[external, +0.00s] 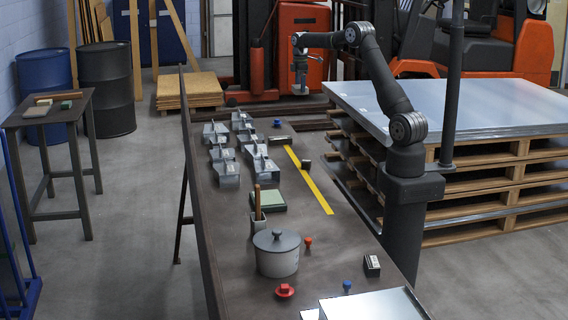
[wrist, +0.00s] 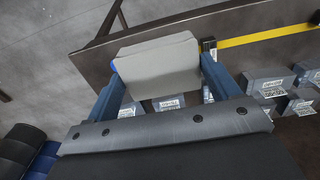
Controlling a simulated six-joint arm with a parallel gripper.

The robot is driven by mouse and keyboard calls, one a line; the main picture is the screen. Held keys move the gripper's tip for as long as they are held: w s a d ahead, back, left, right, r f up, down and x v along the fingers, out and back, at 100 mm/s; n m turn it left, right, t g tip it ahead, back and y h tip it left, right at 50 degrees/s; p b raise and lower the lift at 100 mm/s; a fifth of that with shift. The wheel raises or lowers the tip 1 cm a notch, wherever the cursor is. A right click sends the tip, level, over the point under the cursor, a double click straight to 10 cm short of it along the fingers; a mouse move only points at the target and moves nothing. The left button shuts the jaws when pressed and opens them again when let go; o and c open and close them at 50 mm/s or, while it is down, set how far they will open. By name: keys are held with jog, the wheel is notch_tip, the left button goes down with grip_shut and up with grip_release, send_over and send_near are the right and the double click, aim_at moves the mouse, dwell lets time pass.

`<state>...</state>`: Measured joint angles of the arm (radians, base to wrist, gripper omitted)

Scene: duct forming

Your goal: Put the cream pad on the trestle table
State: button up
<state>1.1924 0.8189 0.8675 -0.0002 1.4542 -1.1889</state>
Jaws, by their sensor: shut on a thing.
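My gripper (external: 300,82) hangs at the far end of the long dark table, fingers down. In the wrist view its two blue fingers (wrist: 160,72) are shut on a pale grey-cream pad (wrist: 158,62), which spans the gap between them. The held pad is too small in the external view to make out its colour. I cannot tell for certain which table is the trestle table.
The long table (external: 225,270) holds several grey metal parts (external: 228,172), a lidded pot (external: 277,255), a green-topped block (external: 268,201) and a yellow strip (external: 310,182). Stacked pallets with metal sheets (external: 450,105) stand at right. Open floor separates the two tables.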

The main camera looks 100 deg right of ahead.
notch_tip(320, 180, down, 9)
jog(key=w+f, duration=0.2)
jog(key=w, duration=0.2)
jog(key=w+f, duration=0.2)
jog(key=w, duration=0.2)
jog(key=w+f, duration=0.3)
jog(key=shift+w+a, duration=0.1)
jog(key=shift+w, duration=0.3)
jog(key=shift+f, duration=2)
jog(key=shift+f, duration=0.1)
jog(key=o, duration=0.9)
notch_tip(320, 180, up, 12)
jog(key=shift+r, duration=0.15)
notch_tip(320, 180, down, 12)
jog(key=shift+f, duration=0.1)
jog(key=shift+r, duration=2)
